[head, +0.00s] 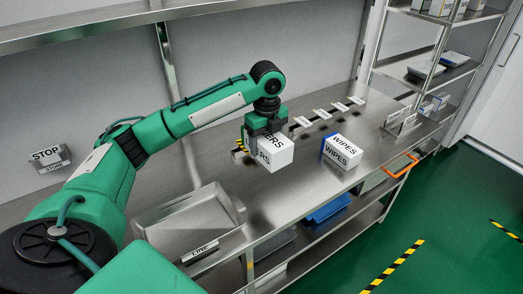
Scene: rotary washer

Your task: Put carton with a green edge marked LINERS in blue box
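A white carton (275,156) with dark lettering hangs in my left gripper (265,135) above the steel bench. Only "ERS" of its lettering shows; the gripper hides the rest, and I cannot make out a green edge apart from the green fingers. The fingers sit around the carton's left part and appear closed on it. A blue box (327,209) lies on the shelf below the bench top, partly hidden by the front edge. My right gripper is not in view.
A WIPES carton (342,152) with a blue edge stands on the bench to the right. A STOP/STONE sign (50,158) is at left. Shelving (440,75) with trays and cartons stands at back right.

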